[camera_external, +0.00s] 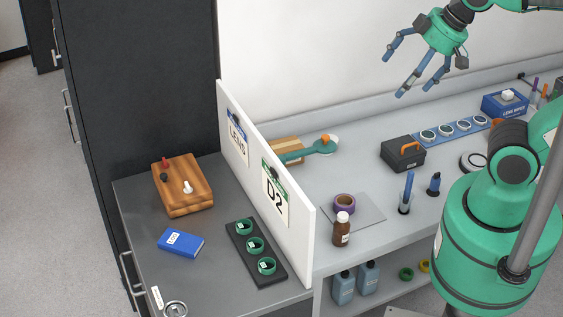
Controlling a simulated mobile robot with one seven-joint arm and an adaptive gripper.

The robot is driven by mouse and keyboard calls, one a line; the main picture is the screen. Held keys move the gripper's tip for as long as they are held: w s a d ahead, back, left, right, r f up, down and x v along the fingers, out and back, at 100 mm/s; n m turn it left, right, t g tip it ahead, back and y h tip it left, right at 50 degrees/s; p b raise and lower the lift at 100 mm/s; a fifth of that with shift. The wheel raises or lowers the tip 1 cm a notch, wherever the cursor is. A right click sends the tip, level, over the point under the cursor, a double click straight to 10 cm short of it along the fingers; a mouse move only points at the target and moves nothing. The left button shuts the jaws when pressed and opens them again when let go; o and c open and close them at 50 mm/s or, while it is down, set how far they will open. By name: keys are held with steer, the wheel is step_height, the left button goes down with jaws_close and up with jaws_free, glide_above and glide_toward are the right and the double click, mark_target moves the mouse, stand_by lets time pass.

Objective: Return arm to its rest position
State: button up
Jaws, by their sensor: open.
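My gripper (408,68) is in the upper right of the external view, at the end of my green and dark arm. Its blue-grey fingers are spread open with nothing between them. It hangs in the air above the back of the grey workbench (325,185), apart from everything on it. The upper part of my arm runs out of the picture at the top right. My green base (485,245) stands at the lower right and hides part of the bench.
A white divider panel (298,238) with signs stands upright on the left. Bench items include a black box with an orange handle (403,153), a blue strip of round pieces (452,131), a brown bottle (341,232), a purple tape roll (344,203) and blue upright tools (407,190).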

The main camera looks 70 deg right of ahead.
steer(key=shift+f, duration=0.1)
stand_by(0.3)
step_height(320, 180, down, 16)
steer(key=b, duration=1.6)
